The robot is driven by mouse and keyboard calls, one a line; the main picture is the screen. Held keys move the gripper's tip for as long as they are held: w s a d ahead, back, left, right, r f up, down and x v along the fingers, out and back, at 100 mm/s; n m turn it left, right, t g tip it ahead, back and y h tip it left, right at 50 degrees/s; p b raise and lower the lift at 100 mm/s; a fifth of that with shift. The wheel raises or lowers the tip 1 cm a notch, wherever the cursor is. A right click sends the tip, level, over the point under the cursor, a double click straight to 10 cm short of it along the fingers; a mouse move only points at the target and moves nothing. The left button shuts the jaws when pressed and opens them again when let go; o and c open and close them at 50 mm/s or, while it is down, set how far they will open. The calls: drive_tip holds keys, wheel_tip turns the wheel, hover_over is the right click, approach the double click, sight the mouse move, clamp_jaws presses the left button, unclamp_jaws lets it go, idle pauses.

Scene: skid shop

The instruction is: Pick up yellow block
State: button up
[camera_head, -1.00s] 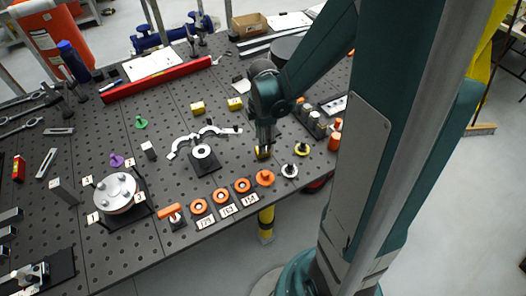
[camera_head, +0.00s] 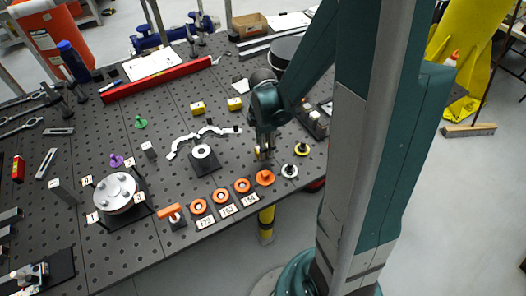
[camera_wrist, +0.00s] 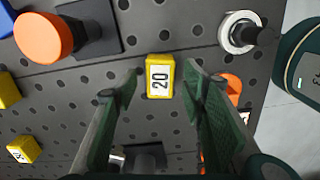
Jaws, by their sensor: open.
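A yellow block (camera_wrist: 160,76) with a white label reading "20" stands on the dark perforated bench top. In the wrist view it lies between the tips of my open gripper (camera_wrist: 158,88), with a gap on each side. In the head view my gripper (camera_head: 264,150) points down over this block near the bench's front edge, and its fingers largely hide the block. Two other yellow blocks, one at left (camera_head: 197,107) and one at right (camera_head: 235,103), stand farther back. My gripper holds nothing.
A silver bracket (camera_head: 206,133) and a black fixture (camera_head: 207,167) are at left. An orange knob (camera_wrist: 45,38) shows in the wrist view.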

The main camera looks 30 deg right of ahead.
drive_tip(key=shift+f, duration=1.1)
drive_tip(key=c, duration=1)
drive_tip(key=shift+r, duration=0.15)
drive_tip(key=shift+r+p, duration=0.35)
drive_tip(key=shift+r, duration=4.5)
